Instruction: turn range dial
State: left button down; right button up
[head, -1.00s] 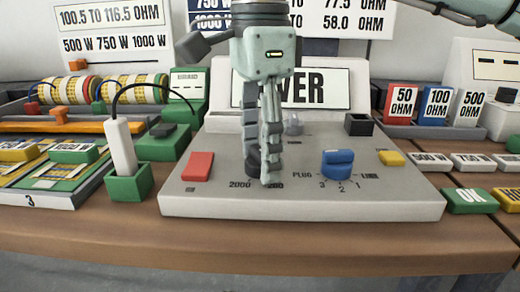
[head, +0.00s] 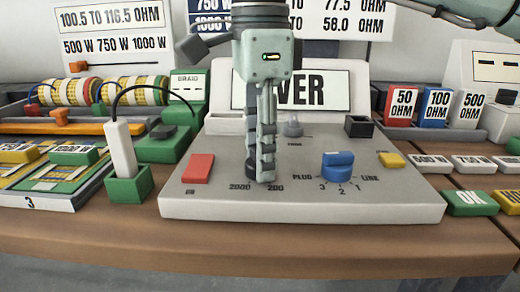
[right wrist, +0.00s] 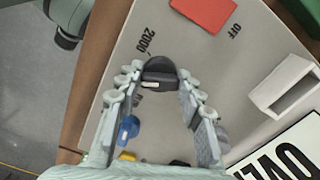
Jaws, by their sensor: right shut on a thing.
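The black range dial (right wrist: 158,72) with a pale mark sits on the grey panel by the printed 2000 and 200. In the head view the dial (head: 251,168) is mostly hidden behind my fingers. My right gripper (head: 264,178) points straight down at it. In the right wrist view my right gripper (right wrist: 160,75) has one finger on each side of the dial, and it is shut on it. My left gripper is in neither view.
On the same panel are a red switch (head: 198,168), a blue PLUG/LINE knob (head: 338,166), a yellow button (head: 391,160) and a black socket (head: 359,126). A white plug (head: 121,148) with a cable stands at left in a green block (head: 128,186). A green OK button (head: 469,203) is at right.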

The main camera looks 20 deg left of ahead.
jog(key=m, duration=0.5)
jog(key=shift+m, duration=0.4)
jog(key=m, duration=0.3)
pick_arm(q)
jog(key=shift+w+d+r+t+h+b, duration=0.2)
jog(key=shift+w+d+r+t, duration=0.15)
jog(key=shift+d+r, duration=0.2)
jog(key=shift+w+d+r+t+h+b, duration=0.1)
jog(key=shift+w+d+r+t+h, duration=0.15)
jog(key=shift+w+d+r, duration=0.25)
pick_arm(e)
jog(key=shift+m, duration=1.2)
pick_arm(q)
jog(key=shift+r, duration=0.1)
pick_arm(e)
jog(key=o, duration=1.1)
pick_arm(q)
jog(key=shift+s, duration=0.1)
pick_arm(e)
notch_tip(320, 180, up, 12)
